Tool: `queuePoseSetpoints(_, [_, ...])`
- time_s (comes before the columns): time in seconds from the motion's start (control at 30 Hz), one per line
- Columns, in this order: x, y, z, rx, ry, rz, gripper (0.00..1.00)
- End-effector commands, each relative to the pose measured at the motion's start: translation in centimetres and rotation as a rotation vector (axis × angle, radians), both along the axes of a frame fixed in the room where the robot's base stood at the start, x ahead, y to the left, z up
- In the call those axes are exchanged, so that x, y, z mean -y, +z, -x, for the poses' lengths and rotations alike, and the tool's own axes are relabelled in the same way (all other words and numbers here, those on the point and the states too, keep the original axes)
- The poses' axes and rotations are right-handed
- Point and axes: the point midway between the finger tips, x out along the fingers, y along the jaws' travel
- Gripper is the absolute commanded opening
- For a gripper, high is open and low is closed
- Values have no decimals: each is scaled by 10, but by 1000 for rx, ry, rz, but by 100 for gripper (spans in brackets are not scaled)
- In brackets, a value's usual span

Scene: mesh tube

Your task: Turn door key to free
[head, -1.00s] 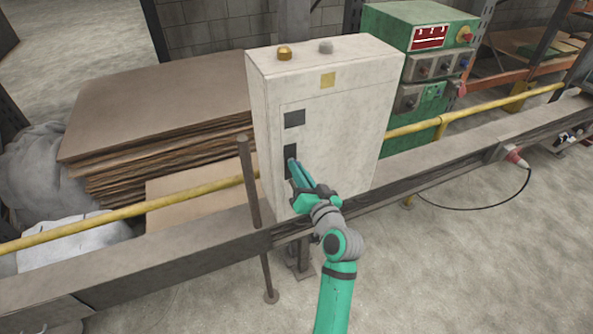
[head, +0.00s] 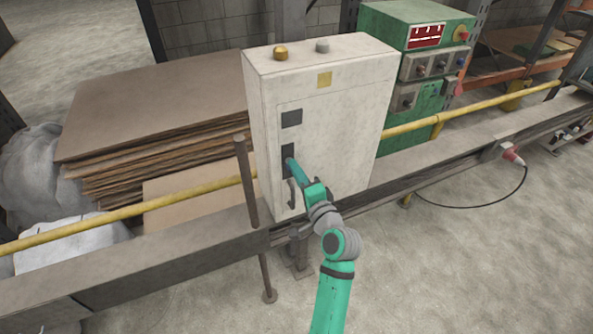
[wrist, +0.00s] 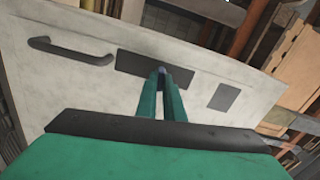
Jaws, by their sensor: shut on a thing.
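A pale grey cabinet (head: 345,135) stands on the beam with its door facing me. My gripper (head: 290,162) reaches the lower dark plate (head: 285,172) on the door's left side. In the wrist view, the two green fingers of my gripper (wrist: 162,78) are close together at the edge of that dark plate (wrist: 150,66). They are shut on a small bluish key (wrist: 162,70), mostly hidden between the fingertips. A dark door handle (wrist: 70,52) is left of the plate in the wrist view. In the head view the handle (head: 291,193) is just below my fingertips.
An upper dark square (head: 291,118) is on the door. A dark upright post (head: 247,180) stands left of the cabinet. A yellow rail (head: 130,211) runs behind the beam (head: 150,255). A green control box (head: 415,60) stands at the right. The floor in front is open.

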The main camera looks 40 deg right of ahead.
Motion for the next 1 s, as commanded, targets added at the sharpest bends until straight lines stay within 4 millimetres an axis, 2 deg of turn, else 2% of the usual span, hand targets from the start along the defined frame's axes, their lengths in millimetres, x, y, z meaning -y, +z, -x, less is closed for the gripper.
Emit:
queuePoseSetpoints(0.33, [0, -1, 0, 31, 1, -142, 0])
queuePoseSetpoints(0.9, [2, -2, 1, 37, -2, -169, 0])
queuePoseSetpoints(0.93, [2, -2, 1, 37, -2, -169, 15])
queuePoseSetpoints(1.0, [2, -2, 1, 37, -2, -168, 27])
